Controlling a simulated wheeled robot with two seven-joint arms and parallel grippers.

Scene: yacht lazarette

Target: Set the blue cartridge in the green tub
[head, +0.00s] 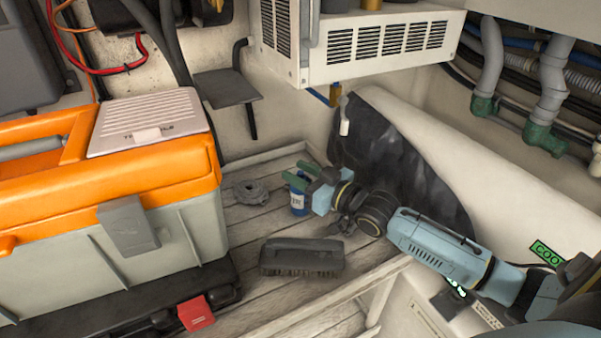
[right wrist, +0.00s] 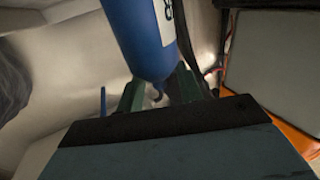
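The blue cartridge (head: 298,200) stands on the slatted floor, with a pale label on its side. My right gripper (head: 302,176) reaches in from the right, its green fingers at the cartridge's upper part. In the right wrist view the cartridge (right wrist: 145,35) hides the outer parts of the fingers (right wrist: 158,88), and its small tip points towards the palm. The fingers are apart, but I cannot tell whether they press on it. My left gripper is not in view. I see no green tub in either view.
An orange and grey toolbox (head: 110,195) fills the left. A black brush (head: 301,257) and a coil of grey rope (head: 250,191) lie on the floor near the cartridge. A white vented unit (head: 360,42) hangs above; a dark sheet (head: 395,155) lies behind my right arm.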

